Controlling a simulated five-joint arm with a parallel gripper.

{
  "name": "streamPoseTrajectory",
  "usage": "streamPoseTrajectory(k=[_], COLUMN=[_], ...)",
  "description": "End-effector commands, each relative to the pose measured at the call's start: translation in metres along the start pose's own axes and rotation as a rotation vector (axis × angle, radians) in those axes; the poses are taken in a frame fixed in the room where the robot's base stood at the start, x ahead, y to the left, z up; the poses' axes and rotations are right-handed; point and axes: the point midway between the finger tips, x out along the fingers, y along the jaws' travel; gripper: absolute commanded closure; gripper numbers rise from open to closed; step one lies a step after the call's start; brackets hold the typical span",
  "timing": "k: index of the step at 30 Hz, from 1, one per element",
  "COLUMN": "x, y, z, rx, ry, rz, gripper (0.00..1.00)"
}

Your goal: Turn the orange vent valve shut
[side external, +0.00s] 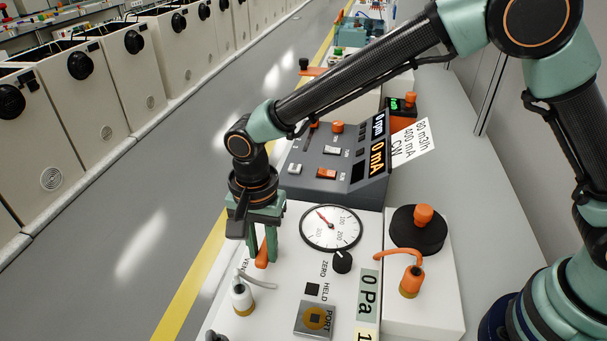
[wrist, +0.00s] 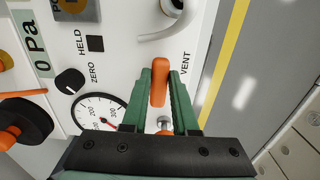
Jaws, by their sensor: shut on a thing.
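The orange vent valve handle (side external: 262,258) is on the white panel beside the VENT label, left of the round gauge (side external: 331,228) in the side external view. My gripper (side external: 265,246) reaches down over it from above. In the wrist view the handle (wrist: 159,82) lies lengthwise between the two green fingers (wrist: 160,92), which are shut on it. A metal stem (wrist: 164,124) shows at its near end. My fingers partly cover the handle in the side view.
A black ZERO knob (side external: 342,262), an orange hose (side external: 398,254) and a grey control box (side external: 336,165) are nearby. The grey floor (side external: 150,240) lies left of the panel.

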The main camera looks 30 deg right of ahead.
Motion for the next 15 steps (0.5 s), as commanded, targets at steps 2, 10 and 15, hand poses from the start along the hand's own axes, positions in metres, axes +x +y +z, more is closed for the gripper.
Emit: streamPoseTrajectory(k=[2,10,15], x=[-0.0019,-0.0014,-0.0008], y=[-0.0011,-0.0008,-0.0004], z=[-0.0012,-0.0009,-0.0005], rx=[0.005,0.003,0.002], ry=[0.000,0.000,0.000], rz=[-0.004,-0.003,-0.002], gripper=[1.00,0.43,0.43])
